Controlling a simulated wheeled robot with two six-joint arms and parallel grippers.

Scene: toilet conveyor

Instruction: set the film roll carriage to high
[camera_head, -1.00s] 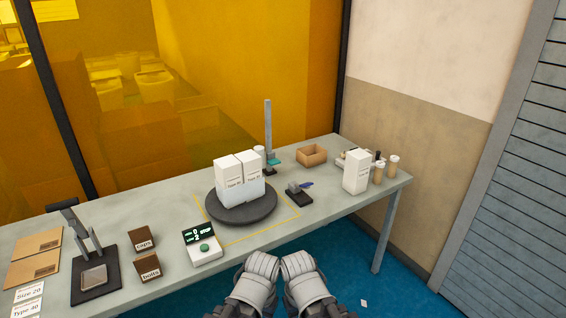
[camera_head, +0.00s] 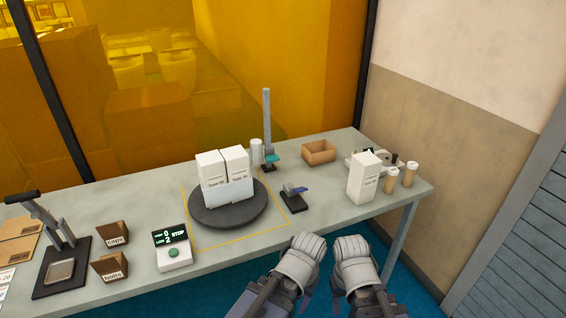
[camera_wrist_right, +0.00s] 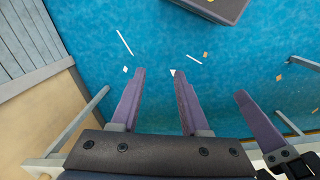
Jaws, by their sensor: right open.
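A tall grey upright post (camera_head: 267,115) stands at the back of the table. A small teal carriage (camera_head: 270,160) sits low on it, near its foot. A white film roll (camera_head: 256,152) stands just left of the post. My right gripper (camera_head: 355,262) is at the front edge of the table, well short of the post. In the right wrist view my right gripper (camera_wrist_right: 159,72) is open and empty above the blue floor. My left gripper (camera_head: 302,260) is beside it; its jaws are not clear. One purple finger shows at the right wrist view's right side.
A small dark stand (camera_head: 294,200), an open brown box (camera_head: 318,152) and a white carton (camera_head: 364,178) stand to the right. A control box (camera_head: 173,253) is at left.

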